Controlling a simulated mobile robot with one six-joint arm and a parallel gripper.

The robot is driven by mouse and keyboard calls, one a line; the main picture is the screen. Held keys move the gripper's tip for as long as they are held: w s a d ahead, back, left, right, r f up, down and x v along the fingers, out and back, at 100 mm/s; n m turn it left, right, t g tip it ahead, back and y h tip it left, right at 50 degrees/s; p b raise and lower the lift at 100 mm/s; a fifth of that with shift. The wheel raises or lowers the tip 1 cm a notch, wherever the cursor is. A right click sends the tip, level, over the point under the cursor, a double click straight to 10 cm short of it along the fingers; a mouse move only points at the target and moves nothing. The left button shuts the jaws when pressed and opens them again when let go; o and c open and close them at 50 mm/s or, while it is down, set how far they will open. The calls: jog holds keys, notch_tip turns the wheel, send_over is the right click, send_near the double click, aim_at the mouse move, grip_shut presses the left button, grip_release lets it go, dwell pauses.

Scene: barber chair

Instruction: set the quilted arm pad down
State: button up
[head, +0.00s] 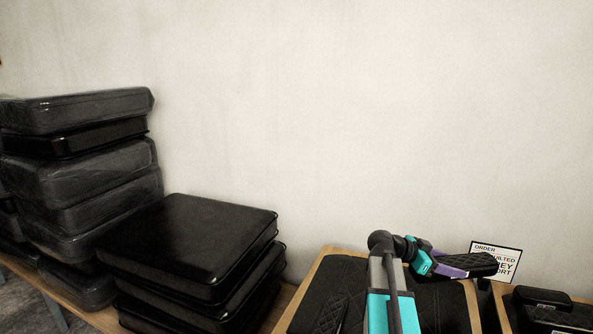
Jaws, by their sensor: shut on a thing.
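A small black quilted arm pad (476,261) is in the jaws of my gripper (452,265), at the lower right of the head view. The pad points to the right and appears to be held above the surfaces below it. My gripper is shut on the pad's left end. The pad covers part of a white order card (508,252) behind it. Another black quilted pad (330,314) lies in a wood-edged tray (316,270) to the left of my arm. My arm hides part of that tray.
A second wood-edged tray (503,308) at the far right holds black pieces with labels (545,306). Black cushions (190,240) are stacked left of the trays. A taller stack of wrapped cushions (85,180) stands at the far left. A pale wall (330,120) rises behind.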

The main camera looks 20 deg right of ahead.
jog(key=w+a+n+t, duration=0.8)
jog(key=w+a+t, duration=0.2)
jog(key=w+a, duration=1.4)
jog(key=w+a+r+n+t+y, duration=0.2)
jog(key=w+a+r+n+y, duration=0.1)
jog(key=a, duration=0.7)
jog(key=w+a+r+n+t+y, duration=0.3)
jog(key=a+n+y, duration=0.2)
jog(key=a, duration=0.6)
jog(key=w+a+r+n+t+y, duration=0.3)
jog(key=a+n, duration=0.3)
jog(key=a, duration=0.5)
jog(key=shift+r+y, duration=0.4)
jog(key=shift+y, duration=0.4)
jog(key=shift+s+a, duration=0.1)
